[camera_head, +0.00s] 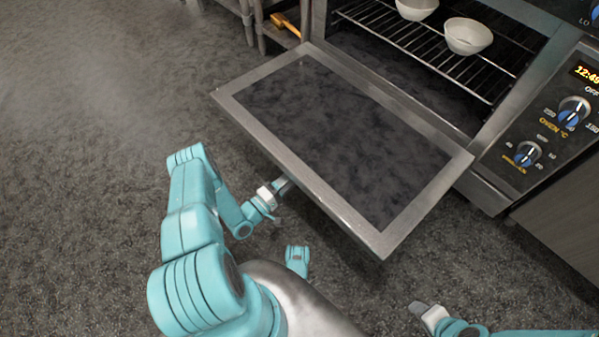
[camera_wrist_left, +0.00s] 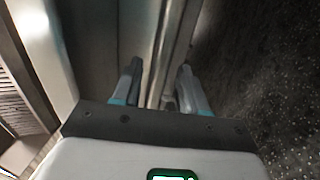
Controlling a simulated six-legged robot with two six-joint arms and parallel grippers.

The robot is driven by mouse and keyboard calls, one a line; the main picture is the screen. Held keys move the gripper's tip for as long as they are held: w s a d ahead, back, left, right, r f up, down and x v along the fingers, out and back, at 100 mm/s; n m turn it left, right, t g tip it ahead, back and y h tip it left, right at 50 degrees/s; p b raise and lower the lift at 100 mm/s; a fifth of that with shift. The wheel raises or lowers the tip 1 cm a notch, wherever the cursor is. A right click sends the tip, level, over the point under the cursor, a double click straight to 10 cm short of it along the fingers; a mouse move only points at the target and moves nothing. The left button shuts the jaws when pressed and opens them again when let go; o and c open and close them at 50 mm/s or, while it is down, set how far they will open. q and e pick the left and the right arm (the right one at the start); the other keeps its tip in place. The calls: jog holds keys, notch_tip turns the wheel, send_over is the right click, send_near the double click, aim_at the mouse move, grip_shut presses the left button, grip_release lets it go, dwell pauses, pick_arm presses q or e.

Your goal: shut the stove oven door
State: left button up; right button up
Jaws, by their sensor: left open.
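The stove oven door (camera_head: 228,100) is open, folded down and out from the oven, with a steel frame around a dark glass panel. My left gripper (camera_head: 283,184) is at the door's near edge, its tips partly hidden by the frame. In the left wrist view my left gripper (camera_wrist_left: 158,80) is open, and a steel edge of the door (camera_wrist_left: 172,45) shows between its fingers. I cannot tell whether the fingers touch it. My right gripper (camera_head: 420,309) is low on the right, away from the door; its jaws are unclear.
Inside the oven, two white bowls (camera_head: 468,36) (camera_head: 416,8) stand on a wire rack (camera_head: 420,45). The control panel with knobs (camera_head: 527,154) is right of the opening. A shelf with a yellow-handled item (camera_head: 285,24) stands behind left. Grey floor (camera_head: 100,120) is clear at left.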

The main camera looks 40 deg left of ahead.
pick_arm(q)
jog(key=w, duration=0.4)
jog(key=shift+d+r+b, duration=0.15)
jog(key=shift+r+b, duration=0.15)
jog(key=shift+b, duration=0.05)
